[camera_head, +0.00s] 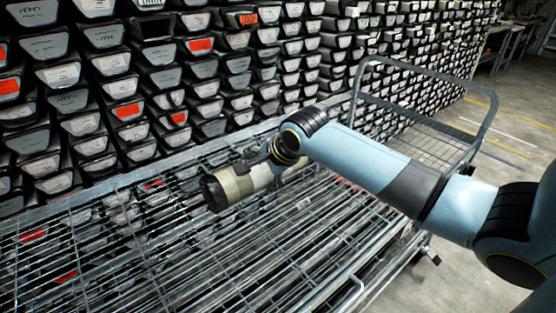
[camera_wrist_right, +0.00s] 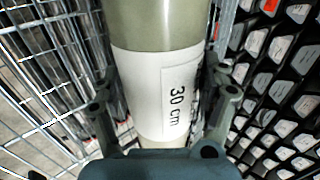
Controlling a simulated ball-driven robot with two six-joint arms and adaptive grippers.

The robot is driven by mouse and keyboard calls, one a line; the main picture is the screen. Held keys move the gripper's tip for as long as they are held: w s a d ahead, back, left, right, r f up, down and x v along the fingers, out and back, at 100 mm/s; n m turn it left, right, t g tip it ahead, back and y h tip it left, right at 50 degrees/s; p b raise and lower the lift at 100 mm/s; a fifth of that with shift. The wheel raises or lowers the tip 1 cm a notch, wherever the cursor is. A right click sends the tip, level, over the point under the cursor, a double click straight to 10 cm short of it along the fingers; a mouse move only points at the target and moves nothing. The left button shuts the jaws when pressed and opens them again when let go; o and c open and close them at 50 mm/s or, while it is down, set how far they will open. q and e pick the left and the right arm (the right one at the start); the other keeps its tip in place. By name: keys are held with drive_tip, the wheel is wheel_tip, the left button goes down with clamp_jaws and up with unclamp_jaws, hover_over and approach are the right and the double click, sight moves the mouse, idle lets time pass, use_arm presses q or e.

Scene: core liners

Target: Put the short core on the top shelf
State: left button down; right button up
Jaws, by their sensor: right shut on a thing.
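The short core (camera_head: 242,182) is an olive-green cylinder with a dark end and a pale label band. In the right wrist view the core (camera_wrist_right: 158,85) fills the middle, and its white label reads "30 cm". My right gripper (camera_head: 272,160) is shut on it, with one finger on each side of the label in the wrist view (camera_wrist_right: 155,105). The core lies roughly level over the wire top shelf (camera_head: 110,275); I cannot tell whether it touches the wires. My left gripper is not in view.
A wall of stacked core trays (camera_head: 120,88) with white and some red labels stands behind the shelf. A wire cart with a tubular handle (camera_head: 420,75) is at the right, on a grey floor with yellow lines. The left and front of the shelf are bare.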

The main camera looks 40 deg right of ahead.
drive_tip(key=shift+w+a+f, duration=0.15)
drive_tip(key=shift+w+f, duration=0.05)
drive_tip(key=shift+w, duration=0.05)
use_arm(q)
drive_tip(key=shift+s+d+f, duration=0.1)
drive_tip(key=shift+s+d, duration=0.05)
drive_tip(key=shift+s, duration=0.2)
use_arm(e)
drive_tip(key=shift+f, duration=1.7)
drive_tip(key=o, duration=1.7)
drive_tip(key=shift+s+f, duration=0.25)
drive_tip(key=shift+c, duration=0.2)
drive_tip(key=shift+r, duration=0.1)
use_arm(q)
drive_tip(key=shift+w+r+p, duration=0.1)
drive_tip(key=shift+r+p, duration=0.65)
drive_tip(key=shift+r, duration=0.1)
use_arm(e)
drive_tip(key=d+v, duration=0.1)
drive_tip(key=v, duration=1.1)
drive_tip(key=shift+a, duration=0.45)
